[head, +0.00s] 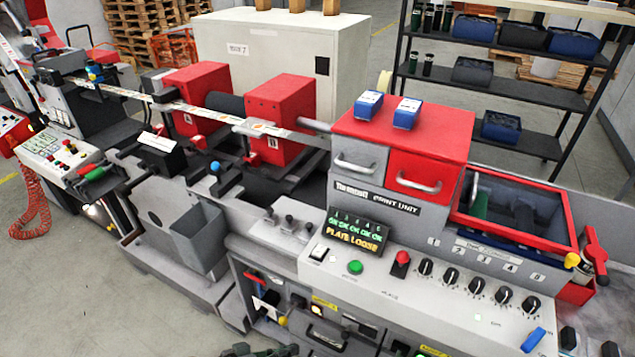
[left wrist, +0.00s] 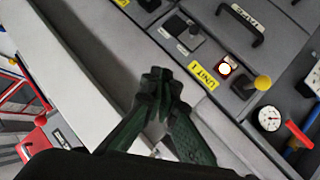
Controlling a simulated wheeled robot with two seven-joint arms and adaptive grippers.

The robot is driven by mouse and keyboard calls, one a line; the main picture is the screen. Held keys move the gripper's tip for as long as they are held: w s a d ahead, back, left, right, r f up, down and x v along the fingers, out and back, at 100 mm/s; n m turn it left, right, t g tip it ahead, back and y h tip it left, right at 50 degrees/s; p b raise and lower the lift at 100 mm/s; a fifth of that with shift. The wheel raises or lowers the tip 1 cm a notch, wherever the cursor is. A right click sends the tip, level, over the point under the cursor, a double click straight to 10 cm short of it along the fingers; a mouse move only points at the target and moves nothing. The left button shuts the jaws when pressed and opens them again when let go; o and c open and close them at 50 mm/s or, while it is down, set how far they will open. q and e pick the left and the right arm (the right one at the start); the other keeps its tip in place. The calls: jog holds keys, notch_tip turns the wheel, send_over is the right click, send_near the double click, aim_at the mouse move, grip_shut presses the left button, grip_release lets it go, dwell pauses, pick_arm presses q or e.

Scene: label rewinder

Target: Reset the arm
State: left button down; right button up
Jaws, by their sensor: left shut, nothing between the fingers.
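The label rewinder (head: 400,210) fills the middle of the head view, with a lit display (head: 355,232) that reads "PLATE LOOSE" on its print unit. My left gripper (head: 260,350) shows only in part at the bottom edge of the head view, low in front of the machine. In the left wrist view its dark green fingers (left wrist: 160,82) meet at the tips and hold nothing. They are over a pale grey panel, beside a yellow "UNIT 1" label (left wrist: 204,75). I cannot make out my right gripper.
A control panel with a green button (head: 355,267), a red button (head: 401,258) and several black knobs runs along the front. A grey bin (head: 197,240) hangs on the machine's front. A shelf rack (head: 500,85) stands behind. Open floor (head: 70,300) lies at lower left.

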pick_arm(q)
jog(key=s+a+f+n+y, duration=0.1)
jog(key=s+a+f+y, duration=0.2)
jog(key=a+f, duration=0.3)
jog(key=s+a+f+n+y, duration=0.1)
jog(key=s+a+f+y, duration=0.3)
jog(key=a, duration=0.4)
jog(key=s+a+f+n+g+y, duration=0.1)
jog(key=s+a+f+g+y, duration=0.15)
jog(key=s+a, duration=0.4)
jog(key=s+a+f+n+g+y, duration=0.1)
jog(key=s+a+f+y, duration=0.15)
jog(key=s+a, duration=0.4)
notch_tip(320, 180, down, 27)
jog(key=s, duration=0.1)
jog(key=s+f+m+g, duration=0.1)
jog(key=s+f+g, duration=0.1)
jog(key=s+f, duration=1.7)
jog(key=shift+s+d+h, duration=0.3)
jog(key=shift+s+h, duration=0.1)
jog(key=shift+s, duration=0.6)
